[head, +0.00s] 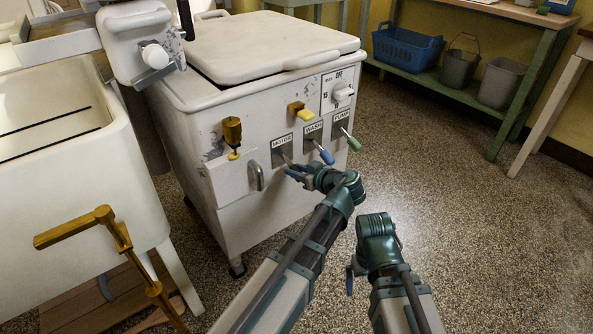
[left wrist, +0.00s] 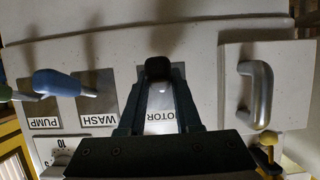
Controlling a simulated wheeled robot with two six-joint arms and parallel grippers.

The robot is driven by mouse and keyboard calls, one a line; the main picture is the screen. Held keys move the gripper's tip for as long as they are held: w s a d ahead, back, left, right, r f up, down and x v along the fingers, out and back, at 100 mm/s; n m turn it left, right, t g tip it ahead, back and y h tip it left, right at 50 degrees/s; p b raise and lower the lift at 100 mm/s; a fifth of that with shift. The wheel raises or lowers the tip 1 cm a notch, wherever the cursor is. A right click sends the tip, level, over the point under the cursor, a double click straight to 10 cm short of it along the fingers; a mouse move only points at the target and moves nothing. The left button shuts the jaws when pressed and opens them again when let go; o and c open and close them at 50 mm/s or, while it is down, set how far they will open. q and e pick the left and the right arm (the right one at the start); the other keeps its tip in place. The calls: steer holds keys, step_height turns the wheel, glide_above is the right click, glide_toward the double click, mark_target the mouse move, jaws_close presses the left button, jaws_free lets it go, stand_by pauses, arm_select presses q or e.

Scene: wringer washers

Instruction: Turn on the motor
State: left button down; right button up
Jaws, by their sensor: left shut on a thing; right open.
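The white washer has a MOTOR plate (head: 281,157) on its front panel, left of the WASH lever (head: 326,155) with a blue tip and the PUMP lever (head: 352,141) with a green tip. My left gripper (head: 297,173) is at the MOTOR plate, shut on the motor lever. The left wrist view shows the lever's dark knob (left wrist: 158,69) between the fingers. In the head view the gripper hides most of this lever. My right gripper (head: 351,274) is open and apart from the washer, low over the floor.
A metal handle (head: 256,176) sticks out left of the MOTOR plate, with a brass fitting (head: 232,131) above it. A white tub (head: 70,200) with a yellow crank (head: 100,225) stands at left. Floor right of the washer is clear. A green shelf (head: 440,88) holds a blue basket (head: 406,48) and buckets.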

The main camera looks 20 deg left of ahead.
mark_target(291, 163)
stand_by(0.8)
arm_select(q)
step_height(291, 163, up, 5)
steer(key=g+h+p, duration=0.2)
steer(key=p, duration=0.5)
steer(key=g+h+p, duration=0.2)
steer(key=h+p, duration=0.1)
steer(key=p, duration=0.4)
steer(key=shift+w+a+f, duration=0.15)
steer(key=shift+w+a+r+g+h+p, duration=0.15)
steer(key=shift+g+h+p, duration=0.35)
steer(key=shift+h+p, duration=0.5)
steer(key=c, duration=0.6)
jaws_free()
steer(key=shift+r, duration=0.1)
